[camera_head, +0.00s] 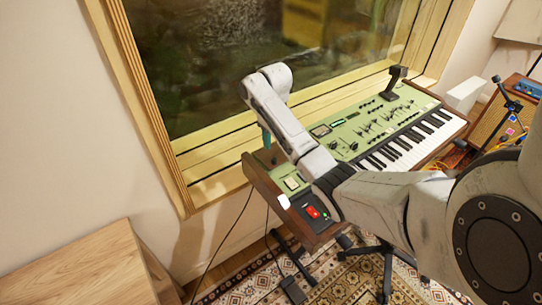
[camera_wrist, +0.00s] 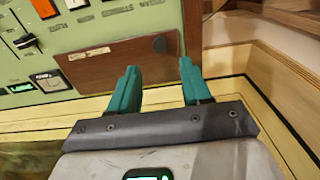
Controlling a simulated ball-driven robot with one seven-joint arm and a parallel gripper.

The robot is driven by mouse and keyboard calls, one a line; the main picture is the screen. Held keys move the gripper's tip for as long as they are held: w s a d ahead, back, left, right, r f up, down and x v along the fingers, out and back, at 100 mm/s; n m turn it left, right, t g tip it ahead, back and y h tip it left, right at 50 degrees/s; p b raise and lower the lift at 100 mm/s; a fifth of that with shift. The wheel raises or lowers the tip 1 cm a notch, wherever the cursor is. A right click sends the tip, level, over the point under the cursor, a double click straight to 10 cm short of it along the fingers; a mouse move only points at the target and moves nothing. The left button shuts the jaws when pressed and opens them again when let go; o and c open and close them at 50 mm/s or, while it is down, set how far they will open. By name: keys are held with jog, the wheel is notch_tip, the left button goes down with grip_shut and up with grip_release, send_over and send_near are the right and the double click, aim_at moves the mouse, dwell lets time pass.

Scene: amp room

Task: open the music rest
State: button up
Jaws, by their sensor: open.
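The green synthesizer (camera_head: 370,125) stands under the window. In the wrist view, a flat brown wooden panel (camera_wrist: 100,72) with a small pale label lies against its green face (camera_wrist: 95,25); it looks like the music rest. A round black knob (camera_wrist: 160,44) sits near the panel's right edge. My gripper (camera_wrist: 159,64) is open and empty, its teal fingers one on either side of the knob's line, with the knob just beyond the fingertips. I cannot tell whether they touch the panel.
The wooden window frame (camera_head: 215,165) runs close behind the synthesizer. A black block-like object (camera_head: 395,80) stands at its far back edge. A wooden cabinet (camera_head: 85,270) is at lower left. Cables hang by the left end, and black stand legs (camera_head: 290,260) rest on the patterned rug.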

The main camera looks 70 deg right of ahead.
aim_at(274, 158)
notch_tip(274, 158, down, 8)
jog(key=shift+f, duration=0.1)
jog(key=shift+c, duration=0.4)
grip_shut()
dwell(0.5)
